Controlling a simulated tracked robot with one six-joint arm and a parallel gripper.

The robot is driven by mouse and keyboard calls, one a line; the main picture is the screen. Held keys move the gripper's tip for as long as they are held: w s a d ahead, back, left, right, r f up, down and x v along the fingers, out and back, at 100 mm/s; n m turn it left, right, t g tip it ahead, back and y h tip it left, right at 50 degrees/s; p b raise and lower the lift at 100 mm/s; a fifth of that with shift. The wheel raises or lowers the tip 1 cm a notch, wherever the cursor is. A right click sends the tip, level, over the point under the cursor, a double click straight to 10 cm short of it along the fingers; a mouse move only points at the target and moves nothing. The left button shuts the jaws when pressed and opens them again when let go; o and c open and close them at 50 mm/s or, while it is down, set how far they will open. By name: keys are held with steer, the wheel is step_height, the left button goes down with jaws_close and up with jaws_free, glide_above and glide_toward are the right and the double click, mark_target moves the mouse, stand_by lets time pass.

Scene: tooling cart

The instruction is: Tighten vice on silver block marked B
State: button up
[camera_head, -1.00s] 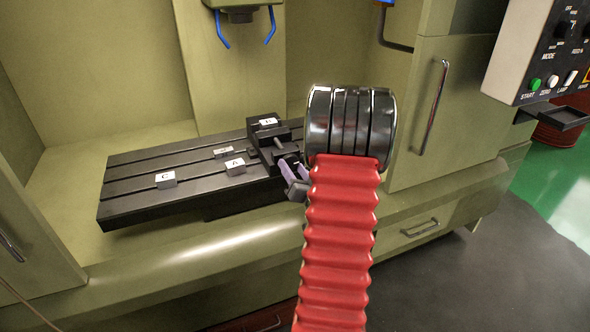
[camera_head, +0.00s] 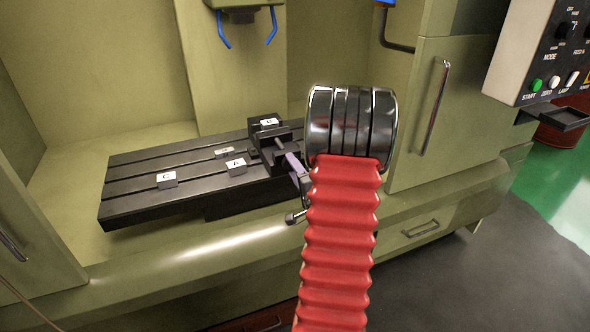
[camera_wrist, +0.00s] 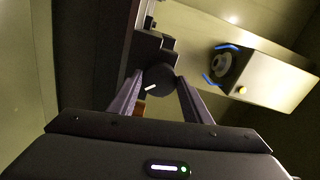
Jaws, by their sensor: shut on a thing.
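The block marked B (camera_head: 269,122) sits at the back of the black vice (camera_head: 285,157), its white lettered top facing up. How tightly the jaws bear on it cannot be told. My gripper (camera_head: 298,168) is at the front end of the vice, with a purple finger showing and the rest hidden behind my arm. In the wrist view, the two purple fingers of my gripper (camera_wrist: 157,84) are shut on the dark round vice handle (camera_wrist: 157,76), which has a pale mark on its face. The stepped vice body shows behind it.
The slotted black table (camera_head: 125,190) carries blocks marked C (camera_head: 167,180) and A (camera_head: 237,167), and another labelled block (camera_head: 224,153) left of the vice. A spindle head with blue nozzles (camera_head: 243,15) hangs above. A control panel (camera_head: 545,50) is at right.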

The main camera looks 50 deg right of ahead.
steer(key=n, duration=1.9)
steer(key=shift+s+d+f+n, duration=0.25)
steer(key=shift+f+n, duration=0.1)
steer(key=shift+n, duration=0.05)
stand_by(2.7)
stand_by(0.4)
steer(key=o, duration=1.1)
steer(key=shift+w+r, duration=0.1)
steer(key=shift+c, duration=0.2)
